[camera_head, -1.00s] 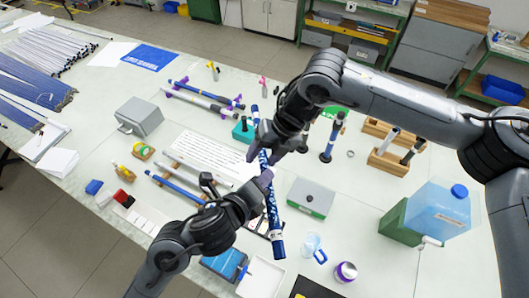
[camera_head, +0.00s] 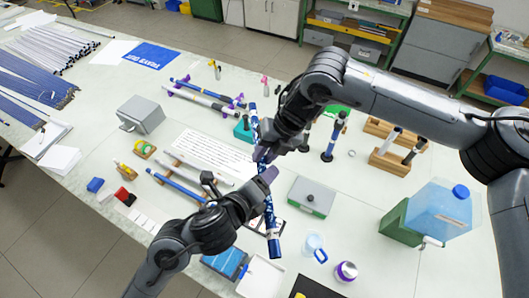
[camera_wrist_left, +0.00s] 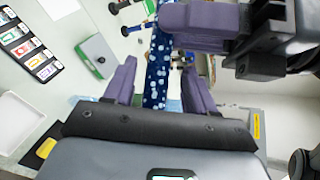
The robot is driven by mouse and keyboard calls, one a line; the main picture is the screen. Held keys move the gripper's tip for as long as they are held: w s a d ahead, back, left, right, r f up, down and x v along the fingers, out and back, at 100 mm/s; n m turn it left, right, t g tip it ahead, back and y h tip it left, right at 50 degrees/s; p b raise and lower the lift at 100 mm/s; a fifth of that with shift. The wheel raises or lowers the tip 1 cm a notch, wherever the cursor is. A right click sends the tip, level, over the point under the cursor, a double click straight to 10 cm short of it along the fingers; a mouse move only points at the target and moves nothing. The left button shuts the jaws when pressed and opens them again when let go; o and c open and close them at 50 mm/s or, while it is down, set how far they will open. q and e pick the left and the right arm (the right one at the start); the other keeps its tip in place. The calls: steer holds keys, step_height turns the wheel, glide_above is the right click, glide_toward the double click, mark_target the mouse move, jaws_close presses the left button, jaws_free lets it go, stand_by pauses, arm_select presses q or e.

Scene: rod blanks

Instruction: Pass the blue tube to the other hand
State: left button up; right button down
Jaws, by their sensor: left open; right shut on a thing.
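The blue tube (camera_head: 271,222) has white spots and hangs steeply tilted above the middle of the table in the head view. My right gripper (camera_head: 264,151) is shut on its upper part. My left gripper (camera_head: 266,178) is open just below the right one, at the tube's middle. In the left wrist view the tube (camera_wrist_left: 157,75) runs between the two spread purple fingers of my left gripper (camera_wrist_left: 158,85), with a gap on each side. My right gripper (camera_wrist_left: 195,22) shows close by in that view. Its grasp is partly hidden in the head view.
A grey-green box (camera_head: 311,197) stands right of the tube's lower part. A clear mug (camera_head: 314,247), a purple-topped container (camera_head: 346,271) and a white tray (camera_head: 261,278) lie near the front. A blue canister (camera_head: 440,208) stands at the right.

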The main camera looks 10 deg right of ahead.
arm_select(q)
steer(key=v, duration=1.1)
steer(key=w+a+r+n+t+y, duration=0.45)
steer(key=a+r+n, duration=0.2)
steer(key=n, duration=0.75)
steer(key=s+a+f+n+g+y, duration=0.2)
steer(key=s+a+f+n+g, duration=0.2)
steer(key=a+f+n, duration=0.45)
steer(key=s+a+f+n+g+y, duration=0.2)
steer(key=s+a+f+n+g, duration=0.25)
steer(key=f, duration=0.65)
steer(key=s+a+f+n+g, duration=0.1)
steer(key=s+f+n+g, duration=0.1)
steer(key=s+f, duration=0.7)
steer(key=shift+s+a+f+n, duration=0.2)
steer(key=shift+s+f+n, duration=0.1)
steer(key=shift+s+n, duration=0.2)
steer(key=shift+h, duration=0.25)
